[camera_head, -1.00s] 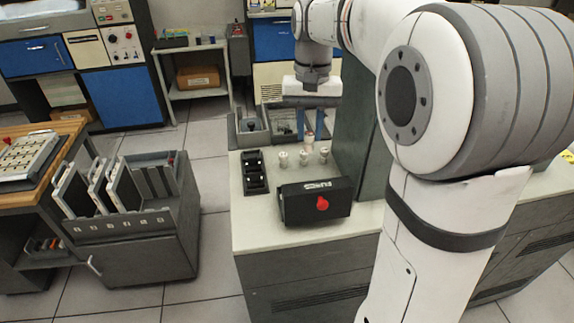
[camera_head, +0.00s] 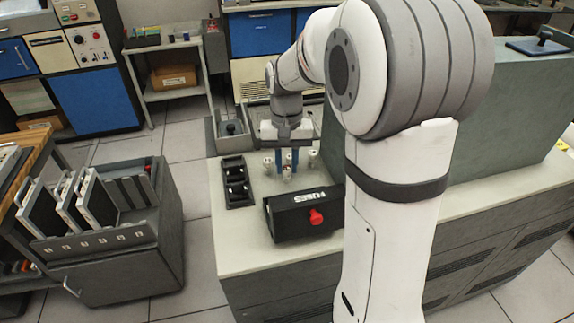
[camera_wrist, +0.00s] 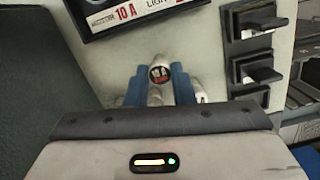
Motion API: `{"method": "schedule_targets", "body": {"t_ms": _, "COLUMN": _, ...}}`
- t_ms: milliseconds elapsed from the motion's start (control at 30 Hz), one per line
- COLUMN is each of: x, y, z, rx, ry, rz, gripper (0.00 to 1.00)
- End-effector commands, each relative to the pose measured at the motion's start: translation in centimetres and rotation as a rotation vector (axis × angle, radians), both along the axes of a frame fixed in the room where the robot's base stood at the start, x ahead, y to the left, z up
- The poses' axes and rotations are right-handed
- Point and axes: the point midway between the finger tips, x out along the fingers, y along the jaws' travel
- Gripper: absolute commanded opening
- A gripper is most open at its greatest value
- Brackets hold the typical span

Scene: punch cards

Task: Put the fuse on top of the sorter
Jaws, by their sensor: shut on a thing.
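My gripper (camera_head: 287,164) points down over the light countertop, its blue fingers shut on a small whitish fuse (camera_head: 287,175). In the wrist view the fuse's round labelled end (camera_wrist: 160,75) shows between the two blue fingers. I cannot tell whether it is clear of the counter. Two similar whitish fuses stand on either side, one at left (camera_head: 268,163) and one at right (camera_head: 312,158). A large grey-green machine (camera_head: 490,110) with a flat top rises at the right, partly hidden by my arm; no label shows whether it is the sorter.
A black FUSES box (camera_head: 285,224) with a red knob stands in front of the fuses. A black holder (camera_head: 236,182) lies left of them. A dark stamp-like thing (camera_head: 540,43) sits on the machine top. A grey card cart (camera_head: 120,260) stands at left, with floor between.

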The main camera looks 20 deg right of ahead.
Motion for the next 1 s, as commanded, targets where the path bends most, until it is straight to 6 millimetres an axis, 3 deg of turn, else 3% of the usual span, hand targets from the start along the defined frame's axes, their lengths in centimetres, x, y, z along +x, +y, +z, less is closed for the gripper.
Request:
{"method": "schedule_targets", "body": {"t_ms": 100, "x": -0.02, "y": 0.03, "z": -1.11, "rx": 0.0, "ry": 0.001, "rz": 0.001, "gripper": 0.0}}
{"method": "schedule_targets", "body": {"t_ms": 467, "x": 0.01, "y": 0.09, "z": -1.58, "rx": 0.0, "ry": -0.001, "rz": 0.002, "gripper": 0.0}}
{"method": "schedule_targets", "body": {"t_ms": 500, "x": 0.01, "y": 0.09, "z": -1.54, "rx": 0.0, "ry": -0.001, "rz": 0.002, "gripper": 0.23}}
{"method": "schedule_targets", "body": {"t_ms": 700, "x": 0.01, "y": 0.12, "z": -1.48, "rx": 0.0, "ry": -0.001, "rz": 0.002, "gripper": 0.4}}
{"method": "schedule_targets", "body": {"t_ms": 767, "x": 0.01, "y": 0.13, "z": -1.47, "rx": 0.0, "ry": -0.001, "rz": 0.003, "gripper": 0.44}}
{"method": "schedule_targets", "body": {"t_ms": 1000, "x": 0.01, "y": 0.15, "z": -1.32, "rx": 0.0, "ry": -0.001, "rz": 0.003, "gripper": 0.44}}
